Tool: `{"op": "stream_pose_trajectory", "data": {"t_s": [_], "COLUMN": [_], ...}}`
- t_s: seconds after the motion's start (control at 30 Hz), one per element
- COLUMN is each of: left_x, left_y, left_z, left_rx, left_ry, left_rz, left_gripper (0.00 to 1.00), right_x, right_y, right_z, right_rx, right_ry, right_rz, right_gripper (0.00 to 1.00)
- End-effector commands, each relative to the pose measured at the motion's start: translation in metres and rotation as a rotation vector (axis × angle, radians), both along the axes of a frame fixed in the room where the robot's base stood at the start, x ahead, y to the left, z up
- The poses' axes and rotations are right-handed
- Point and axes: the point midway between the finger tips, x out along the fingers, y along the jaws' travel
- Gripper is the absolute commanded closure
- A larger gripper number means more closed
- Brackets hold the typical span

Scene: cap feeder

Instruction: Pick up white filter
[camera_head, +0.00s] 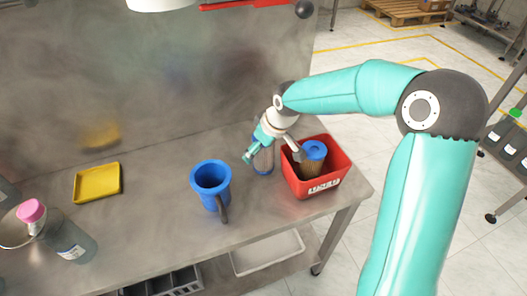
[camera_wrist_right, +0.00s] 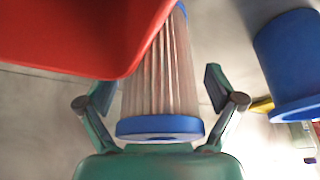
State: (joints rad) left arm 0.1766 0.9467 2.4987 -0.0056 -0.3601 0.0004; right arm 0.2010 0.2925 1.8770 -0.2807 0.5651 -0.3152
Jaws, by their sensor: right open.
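The white filter (camera_wrist_right: 160,80) is a pleated cylinder with blue end caps. In the wrist view it lies between the spread fingers of my right gripper (camera_wrist_right: 158,90), with its near cap close to the palm. A red bin hides part of its far end. In the head view the filter (camera_head: 263,160) stands on the metal table just left of the bin, partly covered by my right gripper (camera_head: 272,152). The right gripper is open around the filter, with gaps on both sides. My left gripper is not in view.
The red bin (camera_head: 330,187) holds a brownish filter with a blue cap (camera_head: 314,150). A blue jug (camera_head: 210,178) stands left of the white filter. A yellow tray (camera_head: 97,182) and a pink-capped bottle (camera_head: 72,243) are further left. The table between the jug and tray is clear.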

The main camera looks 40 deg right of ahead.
Motion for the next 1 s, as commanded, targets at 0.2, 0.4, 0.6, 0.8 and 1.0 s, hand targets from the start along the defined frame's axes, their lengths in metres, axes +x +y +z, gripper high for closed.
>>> {"op": "stream_pose_trajectory", "data": {"t_s": [0.2, 0.4, 0.6, 0.8, 1.0], "left_x": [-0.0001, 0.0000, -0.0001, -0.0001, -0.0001], "left_y": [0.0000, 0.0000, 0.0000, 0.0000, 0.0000], "left_z": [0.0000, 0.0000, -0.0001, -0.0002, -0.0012], "left_rx": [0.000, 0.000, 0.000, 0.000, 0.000], "left_ry": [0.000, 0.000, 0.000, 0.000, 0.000], "left_rz": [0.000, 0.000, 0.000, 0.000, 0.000], "left_gripper": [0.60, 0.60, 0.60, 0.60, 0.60], "right_x": [0.0005, 0.0003, 0.0001, -0.0001, -0.0017], "right_y": [-0.0002, -0.0002, 0.0000, 0.0002, 0.0007], "right_z": [-0.0008, -0.0009, -0.0015, -0.0020, -0.0015], "right_rx": [0.000, 0.001, 0.000, 0.000, 0.001], "right_ry": [-0.001, -0.001, 0.001, 0.002, 0.003], "right_rz": [-0.001, -0.001, 0.000, 0.000, 0.001], "right_gripper": [0.07, 0.39, 0.63, 0.64, 0.64]}}
